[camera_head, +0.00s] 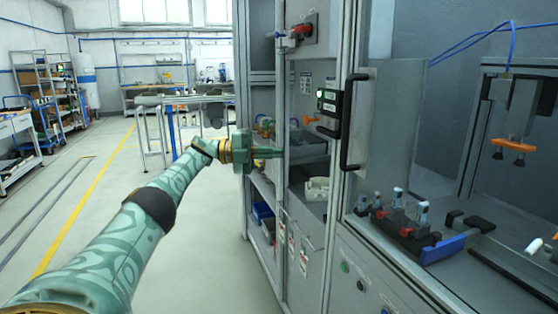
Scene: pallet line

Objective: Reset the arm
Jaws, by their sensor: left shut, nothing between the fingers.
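My left arm, patterned in green, comes in from the lower left and reaches toward the cabinet (330,240). My left gripper (270,153) is at the arm's end, beside the cabinet's vertical frame post and in front of the shelf opening. Its fingers point right and are shut, with nothing visible held in them. I cannot tell whether the fingertips touch the post. My right gripper is not in view.
A glass-fronted cell stands at right, with a black door handle (350,122) and a fixture with red parts (405,222) inside. Shelves with parts sit behind my gripper. A table (185,100) stands farther back. Open floor (200,240) lies left of the cabinet.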

